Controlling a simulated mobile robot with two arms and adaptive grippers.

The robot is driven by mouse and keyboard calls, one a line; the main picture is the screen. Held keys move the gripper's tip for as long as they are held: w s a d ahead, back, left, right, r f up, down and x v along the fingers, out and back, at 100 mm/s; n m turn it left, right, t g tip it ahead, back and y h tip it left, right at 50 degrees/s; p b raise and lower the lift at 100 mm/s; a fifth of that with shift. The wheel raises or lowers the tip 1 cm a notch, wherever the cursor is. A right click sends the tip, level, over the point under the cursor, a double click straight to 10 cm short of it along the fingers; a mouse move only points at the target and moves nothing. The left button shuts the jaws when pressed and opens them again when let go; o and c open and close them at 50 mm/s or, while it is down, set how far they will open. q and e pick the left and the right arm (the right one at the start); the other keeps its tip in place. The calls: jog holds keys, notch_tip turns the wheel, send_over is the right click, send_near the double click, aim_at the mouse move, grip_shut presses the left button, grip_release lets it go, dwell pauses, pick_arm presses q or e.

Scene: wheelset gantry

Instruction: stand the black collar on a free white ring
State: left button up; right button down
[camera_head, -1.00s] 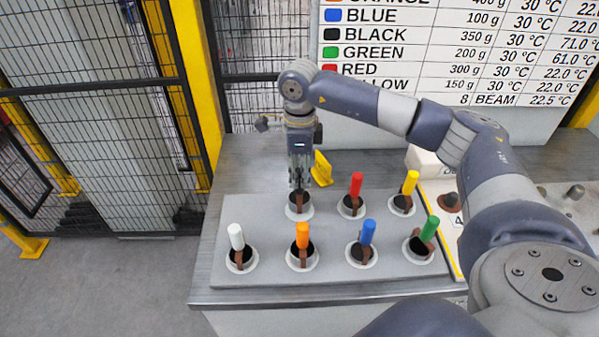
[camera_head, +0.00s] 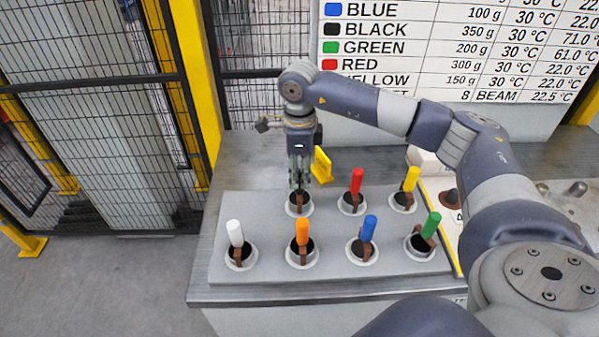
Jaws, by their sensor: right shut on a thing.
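My right gripper (camera_head: 299,183) points straight down over the back-left white ring (camera_head: 299,212) of the grey board. It is shut on the black collar (camera_head: 297,198), whose dark body with a brown strip shows at that ring. The fingers hide the collar's handle. The collar looks upright and within the ring's outline; I cannot tell whether it rests fully on it. The other white rings in view carry collars with white (camera_head: 235,233), orange (camera_head: 302,233), blue (camera_head: 369,228), green (camera_head: 431,225), red (camera_head: 357,181) and yellow (camera_head: 412,180) handles. My left gripper is not in view.
The grey board (camera_head: 270,277) lies on a metal table (camera_head: 245,155). A yellow piece (camera_head: 321,166) stands just behind the gripper. A brown-based dark knob (camera_head: 449,200) is on the right. Mesh fencing (camera_head: 90,120) and a yellow post (camera_head: 196,85) stand at left.

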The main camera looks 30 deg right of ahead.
jog(key=shift+f, duration=0.2)
jog(key=shift+w+r, duration=0.1)
jog(key=c, duration=1.3)
grip_release()
jog(key=shift+c, duration=0.2)
notch_tip(320, 180, up, 12)
